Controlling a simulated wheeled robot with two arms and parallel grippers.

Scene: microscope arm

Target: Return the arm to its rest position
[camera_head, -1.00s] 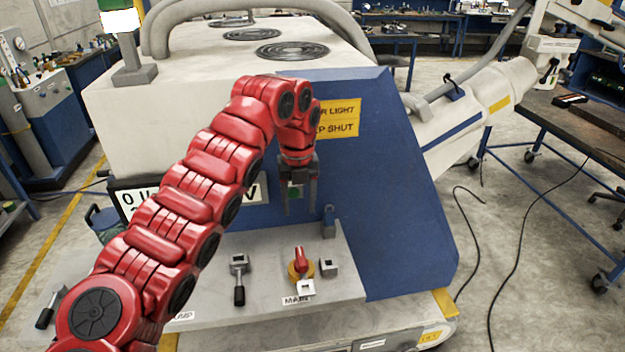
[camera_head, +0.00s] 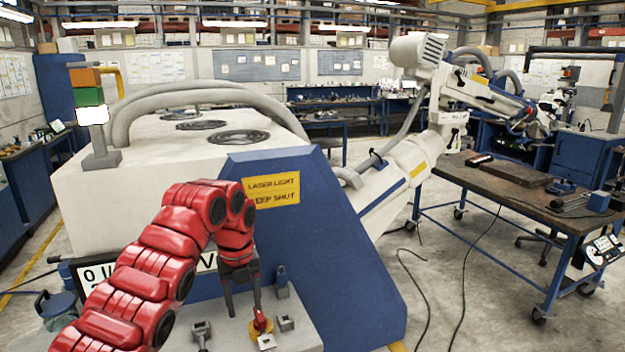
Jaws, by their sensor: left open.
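A white jointed arm (camera_head: 485,92) rises from a thick pale tube on the right side of the machine and stretches right over the dark workbench. Its far end is small and hard to make out. My red left arm comes in from the lower left. My left gripper (camera_head: 243,302) is open, pointing down over the control panel, just above and left of the red knob (camera_head: 261,324) on its yellow base. I cannot tell whether a finger touches the knob. My right gripper is not in view.
The white machine (camera_head: 150,150) has a blue sloped side with a yellow laser light label (camera_head: 272,190). The panel carries a small grey lever switch (camera_head: 201,334). The workbench (camera_head: 500,185) holds a dark plate. Cables lie on the open floor between machine and bench.

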